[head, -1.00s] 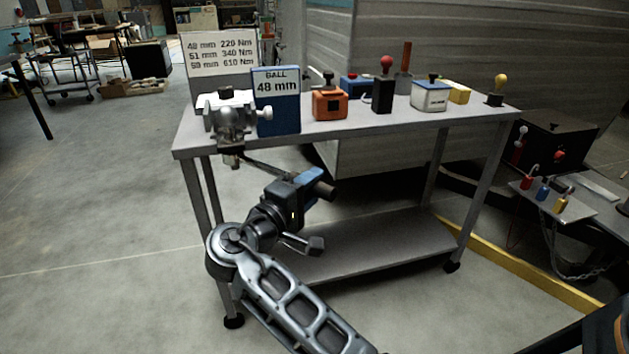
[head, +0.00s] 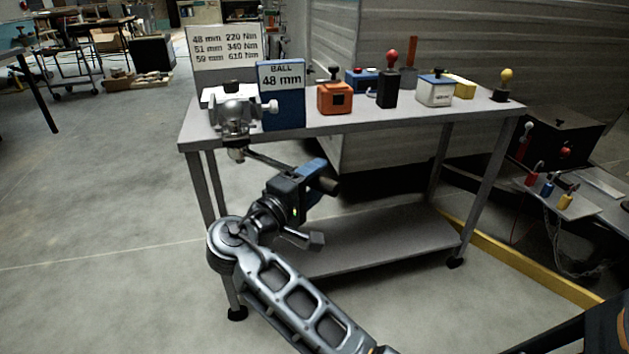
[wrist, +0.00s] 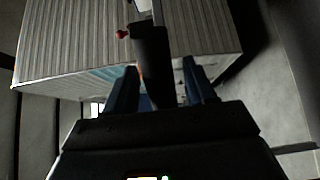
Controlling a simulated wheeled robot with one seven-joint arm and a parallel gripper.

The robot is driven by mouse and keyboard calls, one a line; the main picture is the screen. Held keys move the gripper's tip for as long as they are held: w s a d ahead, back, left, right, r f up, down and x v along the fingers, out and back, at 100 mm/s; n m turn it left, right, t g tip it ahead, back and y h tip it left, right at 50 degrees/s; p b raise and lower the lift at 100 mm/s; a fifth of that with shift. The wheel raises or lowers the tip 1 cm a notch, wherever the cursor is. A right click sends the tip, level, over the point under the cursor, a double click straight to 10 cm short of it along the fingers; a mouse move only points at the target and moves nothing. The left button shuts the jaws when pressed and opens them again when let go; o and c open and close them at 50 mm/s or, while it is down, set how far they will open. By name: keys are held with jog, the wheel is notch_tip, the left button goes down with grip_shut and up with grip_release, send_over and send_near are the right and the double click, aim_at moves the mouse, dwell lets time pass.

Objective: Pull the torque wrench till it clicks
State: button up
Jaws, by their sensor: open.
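The torque wrench (head: 268,160) runs as a thin dark bar from under the silver clamp-like fixture (head: 232,110) at the bench's front left corner towards my gripper. Its thick dark handle also shows in the wrist view (wrist: 152,62), between my two blue fingers. My gripper (head: 318,174) is open, with a finger on either side of the handle; I see a gap on both sides in the wrist view. The handle's end sticks out past the fingers in the head view. The wrench's head end is partly hidden by the fixture.
The grey bench (head: 350,127) carries a blue "BALL 48 mm" box (head: 282,105), a torque sign (head: 224,47) and several coloured boxes and knobs. A lower shelf (head: 385,238) lies behind my arm. A hitch with coloured tags (head: 548,187) is at right.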

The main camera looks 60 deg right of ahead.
jog(key=a, duration=0.7)
jog(key=shift+w+a+p, duration=0.2)
jog(key=shift+a+p, duration=0.1)
jog(key=shift+p, duration=0.1)
jog(key=shift+f, duration=0.1)
dwell(0.6)
